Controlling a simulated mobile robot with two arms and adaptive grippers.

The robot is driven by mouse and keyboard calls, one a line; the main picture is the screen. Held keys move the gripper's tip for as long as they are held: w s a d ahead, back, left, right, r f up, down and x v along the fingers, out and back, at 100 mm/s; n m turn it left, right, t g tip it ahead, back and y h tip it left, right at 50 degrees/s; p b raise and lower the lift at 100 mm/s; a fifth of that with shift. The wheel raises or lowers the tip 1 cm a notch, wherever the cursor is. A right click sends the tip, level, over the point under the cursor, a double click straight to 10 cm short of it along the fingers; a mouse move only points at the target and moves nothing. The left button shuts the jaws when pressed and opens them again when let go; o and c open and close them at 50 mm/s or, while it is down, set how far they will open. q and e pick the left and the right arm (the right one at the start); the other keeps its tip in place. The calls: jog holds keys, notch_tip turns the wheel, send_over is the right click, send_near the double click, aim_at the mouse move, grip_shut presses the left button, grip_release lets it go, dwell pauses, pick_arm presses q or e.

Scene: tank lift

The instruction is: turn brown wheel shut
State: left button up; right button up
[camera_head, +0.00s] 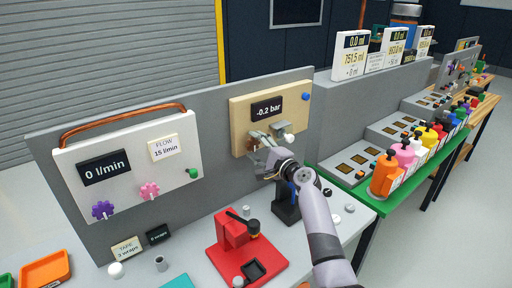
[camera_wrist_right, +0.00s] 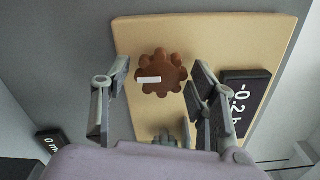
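The brown wheel (camera_wrist_right: 160,73) has a lobed rim and a white mark, and sits on a beige panel (camera_wrist_right: 200,40) in the right wrist view. In the head view, my right gripper (camera_head: 268,135) hides it in front of the beige panel (camera_head: 240,110). In the right wrist view my right gripper (camera_wrist_right: 157,82) is open, one finger on each side of the wheel, with visible gaps. I cannot tell how far the fingertips are from the panel. A black display reading -0.2 bar (camera_head: 267,109) is above the gripper. My left gripper is not in view.
A white panel (camera_head: 130,165) with purple and pink wheels and a copper pipe is at left. A red stand (camera_head: 240,250) is on the bench below. Several colored bottles (camera_head: 388,175) stand on the green-edged table at right. A blue knob (camera_head: 306,97) is on the beige panel.

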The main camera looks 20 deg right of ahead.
jog(key=shift+o, duration=0.4)
jog(key=shift+s, duration=0.1)
jog(key=v, duration=1.1)
jog(key=shift+s+d, duration=0.15)
jog(key=shift+s, duration=0.25)
